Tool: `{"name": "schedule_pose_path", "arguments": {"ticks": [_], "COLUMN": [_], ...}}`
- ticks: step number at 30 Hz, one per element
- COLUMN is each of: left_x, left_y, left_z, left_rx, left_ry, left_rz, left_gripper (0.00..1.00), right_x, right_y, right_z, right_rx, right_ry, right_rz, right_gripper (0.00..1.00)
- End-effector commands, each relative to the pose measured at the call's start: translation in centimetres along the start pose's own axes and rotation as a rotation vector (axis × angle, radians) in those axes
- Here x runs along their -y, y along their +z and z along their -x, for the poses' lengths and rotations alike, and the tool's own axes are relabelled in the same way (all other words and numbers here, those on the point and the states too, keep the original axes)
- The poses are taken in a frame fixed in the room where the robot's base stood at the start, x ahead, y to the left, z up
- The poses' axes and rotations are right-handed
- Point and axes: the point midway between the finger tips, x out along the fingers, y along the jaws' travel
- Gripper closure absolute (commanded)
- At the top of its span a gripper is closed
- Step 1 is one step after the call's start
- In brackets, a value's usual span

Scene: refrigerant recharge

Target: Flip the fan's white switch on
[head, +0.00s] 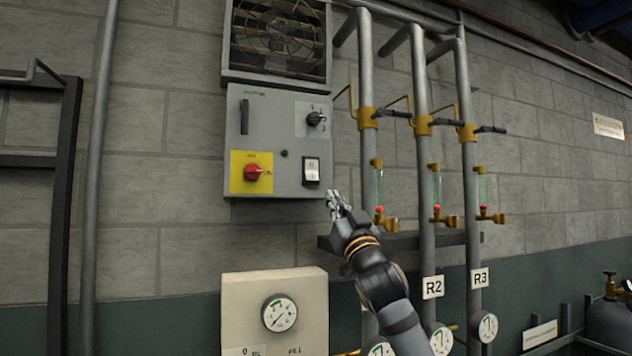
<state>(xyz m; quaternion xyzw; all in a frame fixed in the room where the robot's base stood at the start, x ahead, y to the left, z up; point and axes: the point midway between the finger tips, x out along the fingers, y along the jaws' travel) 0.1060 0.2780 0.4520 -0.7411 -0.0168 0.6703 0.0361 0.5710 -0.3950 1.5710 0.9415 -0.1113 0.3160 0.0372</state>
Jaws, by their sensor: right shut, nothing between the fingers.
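The fan's white switch (312,170) is a small rocker in a black frame at the lower right of the grey control box (267,188). The fan (279,38) sits behind a grille just above the box. My right gripper (332,194) is shut and empty, just below and to the right of the white switch, near the box's lower right corner. I cannot tell whether it touches the box. My left gripper is not in view.
The box also carries a red knob (253,173) on a yellow plate, a black rotary knob (315,118) and a black handle (244,117). Vertical pipes with yellow valves (368,118) stand close on the right. A gauge box (232,300) is below.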

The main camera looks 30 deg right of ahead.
Motion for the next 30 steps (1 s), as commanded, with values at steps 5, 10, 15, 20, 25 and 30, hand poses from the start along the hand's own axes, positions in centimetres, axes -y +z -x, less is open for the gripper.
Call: {"name": "schedule_pose_path", "arguments": {"ticks": [5, 10, 15, 20, 25, 30], "left_x": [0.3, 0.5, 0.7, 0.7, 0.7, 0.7], "left_y": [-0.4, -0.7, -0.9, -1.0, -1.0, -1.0], "left_z": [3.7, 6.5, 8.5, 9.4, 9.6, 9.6], "left_rx": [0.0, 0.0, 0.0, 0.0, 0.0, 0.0], "left_ry": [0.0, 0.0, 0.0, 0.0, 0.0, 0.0], "left_rz": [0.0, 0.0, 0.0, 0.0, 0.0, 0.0], "left_gripper": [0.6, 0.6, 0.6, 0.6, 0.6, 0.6], "right_x": [0.0, 0.0, 0.0, 0.0, 0.0, 0.0], "right_y": [-0.8, -0.8, 0.6, 2.1, 2.8, 2.9], "right_z": [-4.0, -7.8, -10.5, -11.7, -12.0, -11.9], "right_rx": [0.003, 0.003, 0.006, 0.004, 0.002, 0.002], "right_ry": [0.002, 0.001, 0.001, 0.001, 0.0, 0.0], "right_rz": [-0.005, -0.003, -0.002, -0.001, 0.001, 0.001], "right_gripper": [1.0, 1.0, 1.0, 1.0, 1.0, 1.0]}}
